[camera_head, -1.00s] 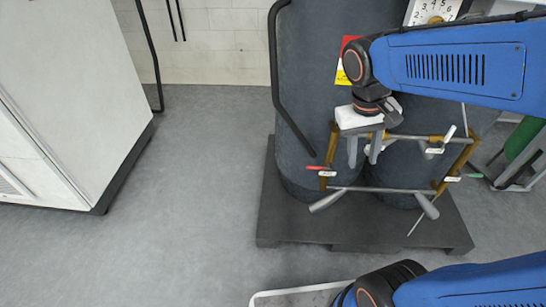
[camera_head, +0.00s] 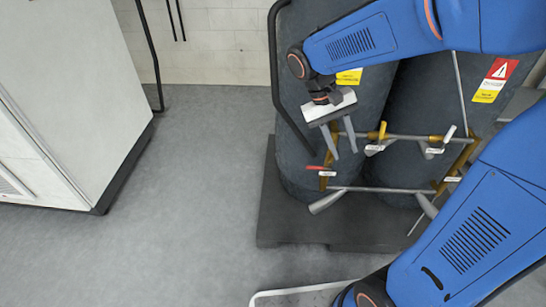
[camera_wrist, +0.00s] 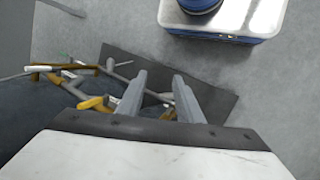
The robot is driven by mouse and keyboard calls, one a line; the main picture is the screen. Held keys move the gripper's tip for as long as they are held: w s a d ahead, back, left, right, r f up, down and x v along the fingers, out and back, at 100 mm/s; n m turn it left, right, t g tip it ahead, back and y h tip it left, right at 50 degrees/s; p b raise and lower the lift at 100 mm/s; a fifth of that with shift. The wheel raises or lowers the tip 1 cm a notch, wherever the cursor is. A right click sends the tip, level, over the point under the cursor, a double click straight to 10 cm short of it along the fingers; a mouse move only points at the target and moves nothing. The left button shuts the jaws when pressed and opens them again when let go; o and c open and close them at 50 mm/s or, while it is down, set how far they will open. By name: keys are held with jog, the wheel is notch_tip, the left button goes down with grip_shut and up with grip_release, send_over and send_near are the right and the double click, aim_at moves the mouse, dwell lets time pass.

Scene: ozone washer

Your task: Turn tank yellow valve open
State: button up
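The yellow valve (camera_head: 382,130) is on the upper horizontal pipe (camera_head: 408,137) in front of the dark tanks, with a white tag beside it. Its yellow handle (camera_wrist: 92,103) also shows in the wrist view, left of my fingers. My gripper (camera_head: 344,153) is open, with two grey fingers pointing down and a clear gap between them. It is left of the yellow valve in the head view, near the pipe frame's upper left corner. I cannot tell how far the fingertips are from the pipes.
A red valve handle (camera_head: 316,168) is at the frame's left side and a white handle (camera_head: 450,132) is at its right. The tanks stand on a dark pallet (camera_head: 285,235). A white cabinet (camera_head: 75,90) stands at left, with open grey floor between.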

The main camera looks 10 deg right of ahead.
jog(key=w+a+f+g+h, duration=0.1)
jog(key=w+a+f+h, duration=1)
jog(key=a+f, duration=0.5)
jog(key=shift+w+a+g, duration=0.3)
jog(key=shift+w+a, duration=0.45)
jog(key=shift+w, duration=0.6)
